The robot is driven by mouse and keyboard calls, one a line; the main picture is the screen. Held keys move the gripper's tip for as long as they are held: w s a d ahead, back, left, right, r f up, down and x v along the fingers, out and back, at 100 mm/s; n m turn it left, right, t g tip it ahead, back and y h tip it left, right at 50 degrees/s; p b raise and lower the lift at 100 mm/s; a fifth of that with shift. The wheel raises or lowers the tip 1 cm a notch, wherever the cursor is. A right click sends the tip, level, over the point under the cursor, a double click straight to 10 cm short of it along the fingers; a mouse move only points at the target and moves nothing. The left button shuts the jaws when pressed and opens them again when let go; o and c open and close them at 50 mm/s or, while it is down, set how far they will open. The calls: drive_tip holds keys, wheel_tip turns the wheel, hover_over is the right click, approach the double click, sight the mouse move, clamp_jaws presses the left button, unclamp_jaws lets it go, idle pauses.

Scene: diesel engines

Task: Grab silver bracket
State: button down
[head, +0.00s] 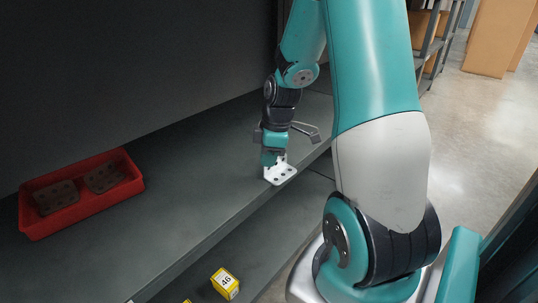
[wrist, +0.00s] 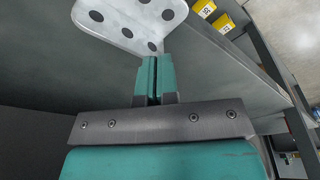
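The silver bracket (head: 281,174) is a pale, L-shaped plate with several dark round holes. In the head view it is at the shelf's front edge, directly under my gripper (head: 270,160). In the wrist view the bracket (wrist: 133,22) extends beyond the fingertips at the top, its plate face with holes toward the camera. My gripper (wrist: 156,68) has its teal fingers close together, with the bracket's narrow part between their tips. I cannot tell whether the bracket touches the shelf.
A red bin (head: 82,195) with brown perforated blocks (head: 55,197) stands on the grey shelf (head: 190,165) at left. The shelf between bin and gripper is clear. A dark wall stands behind.

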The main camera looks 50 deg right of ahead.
drive_tip(key=shift+s+f, duration=0.4)
drive_tip(key=shift+r+p, duration=0.85)
drive_tip(key=shift+p, duration=0.1)
